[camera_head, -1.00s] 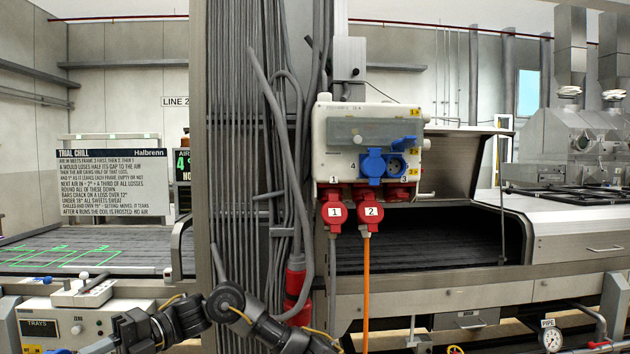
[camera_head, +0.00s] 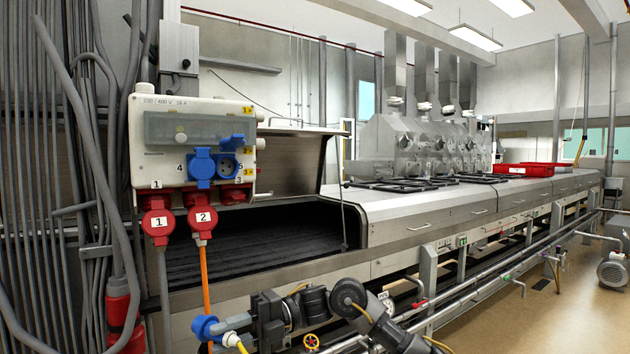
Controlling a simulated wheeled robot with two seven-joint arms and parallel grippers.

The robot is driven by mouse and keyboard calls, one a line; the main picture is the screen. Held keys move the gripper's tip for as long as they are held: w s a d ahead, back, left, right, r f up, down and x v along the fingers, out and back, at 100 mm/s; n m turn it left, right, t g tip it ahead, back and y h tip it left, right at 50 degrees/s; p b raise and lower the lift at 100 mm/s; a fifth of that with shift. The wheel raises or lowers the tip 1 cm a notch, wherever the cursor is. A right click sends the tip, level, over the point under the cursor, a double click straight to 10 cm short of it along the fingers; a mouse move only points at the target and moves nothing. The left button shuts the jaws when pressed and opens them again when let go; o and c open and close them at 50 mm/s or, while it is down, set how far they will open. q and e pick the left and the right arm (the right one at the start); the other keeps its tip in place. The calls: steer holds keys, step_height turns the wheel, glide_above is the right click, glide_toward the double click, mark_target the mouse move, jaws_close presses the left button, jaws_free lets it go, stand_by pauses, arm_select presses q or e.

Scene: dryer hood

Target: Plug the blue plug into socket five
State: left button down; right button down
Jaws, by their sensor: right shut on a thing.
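The blue plug (camera_head: 205,328) is at the bottom of the view, with a yellow cable hanging beside it. My right gripper (camera_head: 226,323) is shut on it, with the arm coming in from the right. The plug is below the white socket box (camera_head: 140,120), apart from it. Socket five (camera_head: 228,166) is the blue socket at the box's right, its lid raised and its round face bare. Left of it, blue socket four (camera_head: 201,165) has its lid down. My left gripper is not in view.
Red plugs labelled 1 (camera_head: 158,222) and 2 (camera_head: 203,218) sit in the box's lower sockets; an orange cable (camera_head: 206,275) hangs from plug 2. Thick grey cables (camera_head: 85,130) run down the left. The dryer's dark belt (camera_head: 260,240) and open hood (camera_head: 300,165) lie behind.

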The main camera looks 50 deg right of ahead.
steer(key=shift+s+d, duration=0.15)
steer(key=shift+d, duration=0.1)
steer(key=s+d+r+m+t+h+p, duration=0.15)
steer(key=r+p, duration=0.25)
steer(key=r, duration=0.6)
steer(key=s+d+r+m+t+h+p, duration=0.1)
steer(key=r+m+t+h+p, duration=0.15)
steer(key=r, duration=0.75)
steer(key=s+d+r+m+t+h+p, duration=0.1)
steer(key=s+d+r+m+t+p, duration=0.2)
steer(key=r, duration=0.7)
steer(key=w+n+p, duration=0.1)
steer(key=w+p, duration=0.3)
steer(key=w, duration=0.2)
steer(key=shift+d+f+n, duration=0.15)
steer(key=shift+n, duration=0.15)
steer(key=shift+w, duration=0.15)
steer(key=shift+w+d+y+p, duration=0.15)
steer(key=shift+w+d+p, duration=0.05)
steer(key=shift+w+p, duration=0.3)
steer(key=shift+w+d+y+p, duration=0.15)
steer(key=shift+w+p, duration=0.25)
steer(key=shift+w, duration=0.2)
